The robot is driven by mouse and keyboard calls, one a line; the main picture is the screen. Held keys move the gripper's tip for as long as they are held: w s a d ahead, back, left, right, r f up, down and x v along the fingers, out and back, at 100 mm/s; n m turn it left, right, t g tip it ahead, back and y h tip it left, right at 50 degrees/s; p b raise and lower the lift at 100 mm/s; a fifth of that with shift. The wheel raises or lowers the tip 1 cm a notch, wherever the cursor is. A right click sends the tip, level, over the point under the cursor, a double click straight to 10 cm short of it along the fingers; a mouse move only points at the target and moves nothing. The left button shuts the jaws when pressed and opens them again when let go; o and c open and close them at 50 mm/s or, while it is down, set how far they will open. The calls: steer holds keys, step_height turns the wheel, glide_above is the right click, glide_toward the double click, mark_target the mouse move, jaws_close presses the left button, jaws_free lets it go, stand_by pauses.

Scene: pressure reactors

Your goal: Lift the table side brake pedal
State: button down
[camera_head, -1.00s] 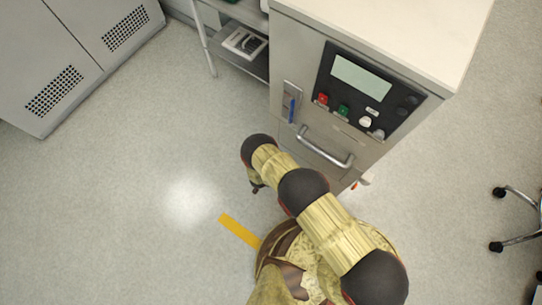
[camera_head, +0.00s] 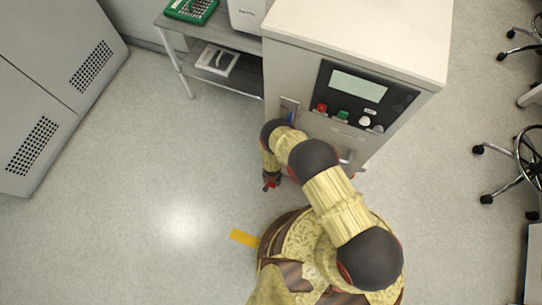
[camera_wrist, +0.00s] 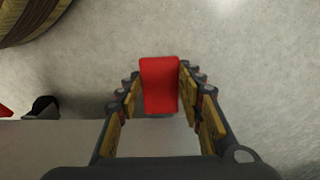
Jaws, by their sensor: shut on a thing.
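The brake pedal is a flat red piece (camera_wrist: 159,85) at the middle of the wrist view, in front of the lower side of the cabinet. My gripper (camera_wrist: 158,95) is shut on it, with one finger against each of its long sides. In the head view my gripper (camera_head: 270,183) hangs low beside the left front of the grey cabinet (camera_head: 290,60), with a bit of red at its tip. The pedal's joint to the cabinet is hard to make out.
A dark caster (camera_wrist: 42,106) and another red piece (camera_wrist: 5,111) show at the left of the wrist view. A side table (camera_head: 185,60) stands left of the cabinet, and wheeled chairs (camera_head: 515,170) stand at the right. The floor at left is clear.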

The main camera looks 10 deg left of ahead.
mark_target(272, 183)
steer(key=shift+w+r, duration=0.1)
steer(key=c, duration=1.2)
jaws_free()
steer(key=shift+o, duration=0.2)
step_height(272, 183, up, 12)
steer(key=shift+s, duration=0.3)
steer(key=shift+a, duration=0.1)
